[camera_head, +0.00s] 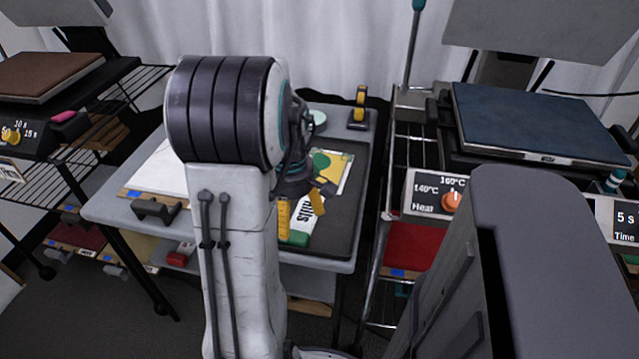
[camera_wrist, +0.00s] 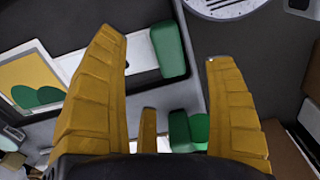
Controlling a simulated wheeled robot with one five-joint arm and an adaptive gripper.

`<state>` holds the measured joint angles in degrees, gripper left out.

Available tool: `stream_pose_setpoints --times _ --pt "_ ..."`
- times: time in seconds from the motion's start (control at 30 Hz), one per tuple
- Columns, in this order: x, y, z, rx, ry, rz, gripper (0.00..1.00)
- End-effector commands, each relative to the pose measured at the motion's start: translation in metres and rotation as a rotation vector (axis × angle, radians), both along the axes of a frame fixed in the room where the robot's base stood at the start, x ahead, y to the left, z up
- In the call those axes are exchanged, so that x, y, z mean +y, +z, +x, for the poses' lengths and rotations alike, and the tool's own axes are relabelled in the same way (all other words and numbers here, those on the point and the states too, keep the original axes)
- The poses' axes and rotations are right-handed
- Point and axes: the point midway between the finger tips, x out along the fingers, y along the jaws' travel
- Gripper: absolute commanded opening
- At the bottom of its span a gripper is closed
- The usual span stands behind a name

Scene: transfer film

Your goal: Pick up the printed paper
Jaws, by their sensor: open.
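A printed paper (camera_head: 345,172) with yellow and green shapes lies on the dark mat (camera_head: 338,233) of the middle table. My arm and gripper cover its left part. In the wrist view the printed paper (camera_wrist: 28,72) shows at the left, beyond my left finger, with a yellow field and green rounded shapes. My gripper (camera_head: 300,208) has yellow fingers and is open over the mat, in front of the paper and beside a white lettered piece (camera_head: 302,225). In the wrist view the fingers (camera_wrist: 166,48) are spread apart with nothing held between them. Contact with the mat cannot be told.
Green blocks (camera_wrist: 170,48) lie near the fingers. A white sheet (camera_head: 163,172) and a dark clamp-like piece (camera_head: 156,209) lie at the table's left. A yellow-and-black tool (camera_head: 360,106) stands at the back. Heat presses (camera_head: 530,120) stand on both sides. The mat's right side is clear.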

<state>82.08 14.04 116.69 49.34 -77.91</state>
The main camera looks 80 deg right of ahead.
Motion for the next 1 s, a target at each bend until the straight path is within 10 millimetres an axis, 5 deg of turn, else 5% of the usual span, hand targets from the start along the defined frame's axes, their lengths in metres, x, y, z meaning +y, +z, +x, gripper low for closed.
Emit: stream_pose_setpoints --times 0.5,0.87,1.0 --pt "0.003 -0.052 0.001 0.000 -0.003 0.000 0.78" --pt "0.003 -0.056 0.001 0.000 -0.003 -0.001 0.78" --pt "0.003 -0.056 0.001 0.000 -0.003 -0.001 0.68"
